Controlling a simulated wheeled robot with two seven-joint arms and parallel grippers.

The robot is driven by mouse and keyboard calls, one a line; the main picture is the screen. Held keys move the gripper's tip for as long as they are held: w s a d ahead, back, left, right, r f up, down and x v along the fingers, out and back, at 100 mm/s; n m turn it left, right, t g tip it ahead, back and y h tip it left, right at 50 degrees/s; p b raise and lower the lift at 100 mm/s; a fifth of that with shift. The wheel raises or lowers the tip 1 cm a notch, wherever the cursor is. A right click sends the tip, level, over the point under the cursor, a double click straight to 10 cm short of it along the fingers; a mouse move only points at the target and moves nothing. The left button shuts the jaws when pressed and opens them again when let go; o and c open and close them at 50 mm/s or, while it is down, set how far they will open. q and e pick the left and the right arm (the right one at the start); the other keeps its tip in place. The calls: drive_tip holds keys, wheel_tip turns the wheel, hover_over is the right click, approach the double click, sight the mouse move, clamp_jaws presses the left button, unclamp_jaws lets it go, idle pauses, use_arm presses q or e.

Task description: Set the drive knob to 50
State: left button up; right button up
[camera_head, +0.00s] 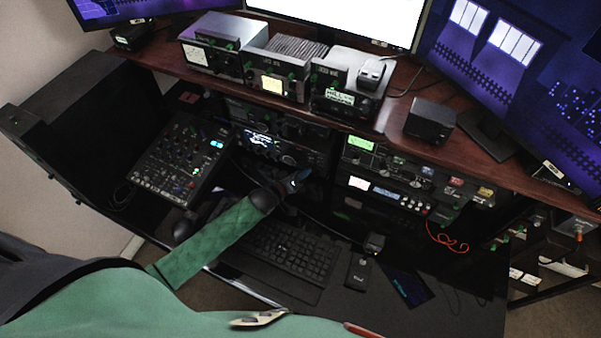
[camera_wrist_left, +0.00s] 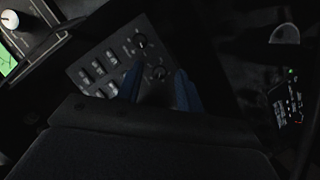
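My left gripper (camera_head: 299,179) reaches in from the left over the desk, in front of the rack gear below the shelf. In the left wrist view its two blue fingers (camera_wrist_left: 159,74) stand apart with a gap between them. Beyond them is a dark panel (camera_wrist_left: 82,75) with several grey buttons and two black knobs. The lower knob (camera_wrist_left: 158,72) shows between the fingertips; the upper knob (camera_wrist_left: 140,41) lies just past them. I see no clear contact. The labels are too small to read, so I cannot tell which is the drive knob. My right gripper is not in view.
A mixer (camera_head: 180,158) lies left of my arm and a keyboard (camera_head: 285,250) below it. Radio units (camera_head: 272,84) stand on the wooden shelf (camera_head: 470,150). More rack units (camera_head: 385,192) sit to the right. A white knob (camera_wrist_left: 10,19) shows in the left wrist view.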

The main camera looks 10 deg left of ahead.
use_arm(q)
clamp_jaws()
